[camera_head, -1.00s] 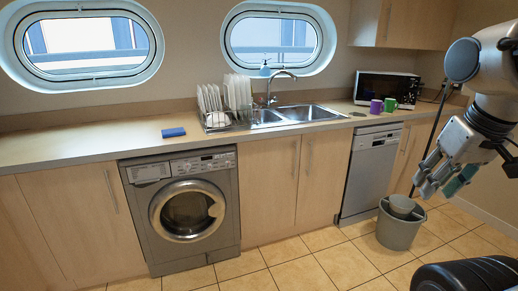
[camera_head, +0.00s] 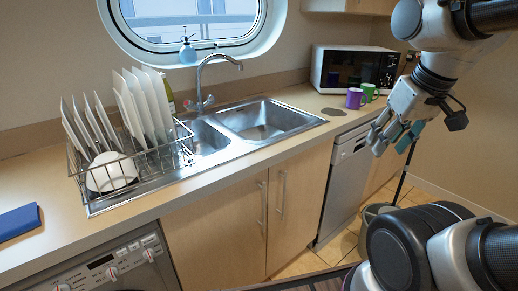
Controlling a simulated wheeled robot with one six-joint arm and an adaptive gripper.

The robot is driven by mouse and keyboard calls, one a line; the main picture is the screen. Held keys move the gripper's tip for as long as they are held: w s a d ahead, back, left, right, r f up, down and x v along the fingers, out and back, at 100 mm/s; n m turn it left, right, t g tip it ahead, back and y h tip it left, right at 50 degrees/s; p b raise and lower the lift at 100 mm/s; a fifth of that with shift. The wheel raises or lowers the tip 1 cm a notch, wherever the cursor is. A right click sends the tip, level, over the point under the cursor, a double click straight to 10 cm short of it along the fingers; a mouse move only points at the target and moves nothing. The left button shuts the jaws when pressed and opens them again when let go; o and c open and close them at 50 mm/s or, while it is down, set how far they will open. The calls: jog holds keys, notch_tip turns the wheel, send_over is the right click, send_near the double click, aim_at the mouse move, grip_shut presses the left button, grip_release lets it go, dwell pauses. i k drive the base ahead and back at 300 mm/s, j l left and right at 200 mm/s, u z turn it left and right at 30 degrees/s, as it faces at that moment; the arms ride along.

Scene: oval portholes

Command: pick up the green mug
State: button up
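The green mug (camera_head: 369,92) stands upright on the counter in front of the microwave, at the right of the head view. A purple mug (camera_head: 355,98) stands just left of it and a little nearer, covering part of its left side. My gripper (camera_head: 391,146) hangs in the air to the right of and nearer than both mugs, pointing down. Its fingers, with teal pads, look spread apart with nothing between them. It touches neither mug.
The microwave (camera_head: 352,67) stands behind the mugs. A dark flat patch (camera_head: 333,112) lies on the counter left of them. The sink (camera_head: 262,121), tap (camera_head: 209,78) and dish rack (camera_head: 130,165) with plates are further left. A grey bin (camera_head: 372,214) is on the floor.

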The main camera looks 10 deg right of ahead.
aim_at(369, 89)
jog(key=i+l+u, duration=0.15)
jog(key=i+l, duration=0.2)
jog(key=i+l+u, duration=0.1)
jog(key=i+l, duration=0.2)
jog(key=l, duration=0.15)
jog(key=i+l+u, duration=0.15)
jog(key=i+l, duration=0.15)
jog(key=l+z, duration=0.1)
jog(key=z, duration=1.15)
jog(key=i+l+u, duration=0.2)
jog(key=l, duration=0.4)
jog(key=l+u, duration=0.2)
jog(key=l, duration=0.35)
jog(key=i+l+u, duration=0.2)
jog(key=l, duration=0.45)
jog(key=k+j, duration=0.05)
jog(key=k, duration=0.05)
